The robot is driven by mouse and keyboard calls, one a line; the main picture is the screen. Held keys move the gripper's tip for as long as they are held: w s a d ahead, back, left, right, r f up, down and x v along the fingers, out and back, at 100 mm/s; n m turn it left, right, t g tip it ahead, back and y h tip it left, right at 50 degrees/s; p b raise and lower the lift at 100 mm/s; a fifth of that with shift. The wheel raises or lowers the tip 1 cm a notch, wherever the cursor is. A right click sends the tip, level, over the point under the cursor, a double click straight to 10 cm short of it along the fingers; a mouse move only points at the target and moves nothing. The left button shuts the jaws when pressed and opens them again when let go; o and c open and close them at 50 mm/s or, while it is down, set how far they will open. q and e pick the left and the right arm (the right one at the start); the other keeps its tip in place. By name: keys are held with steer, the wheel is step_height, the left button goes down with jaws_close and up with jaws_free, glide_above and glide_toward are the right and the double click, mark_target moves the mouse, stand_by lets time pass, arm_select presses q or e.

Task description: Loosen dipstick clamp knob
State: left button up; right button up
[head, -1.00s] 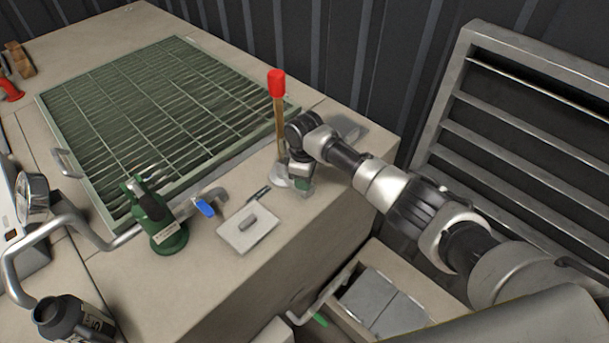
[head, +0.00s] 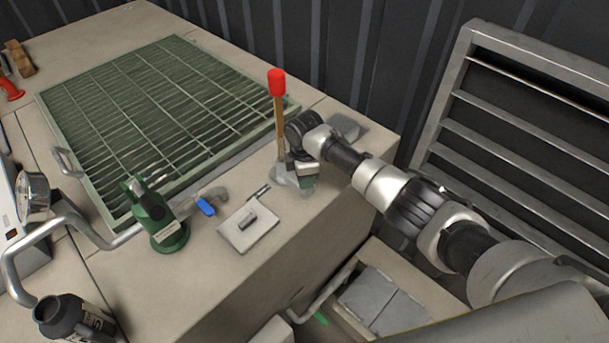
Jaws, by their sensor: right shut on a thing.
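The dipstick (head: 279,125) stands upright near the right corner of the stone-coloured block, with a red cap (head: 276,82) on top of a brown rod. Its grey base (head: 283,177) sits on the block's top. My right gripper (head: 298,178) points down at the foot of the dipstick and is shut at its base, on the front right side. The clamp knob itself is hidden by the gripper, so I cannot make out its shape. My left gripper is not in view.
A hatch plate (head: 247,228) with a small handle lies on the block, near a blue-handled valve (head: 206,207). A green pump-like device (head: 166,232), a large green grating (head: 160,115) and a dark bottle (head: 72,320) are to the left. A louvred panel (head: 530,130) stands at right.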

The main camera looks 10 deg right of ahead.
steer(key=o, duration=0.9)
step_height(320, 180, up, 11)
steer(key=shift+f+b, duration=0.1)
steer(key=shift+b, duration=0.25)
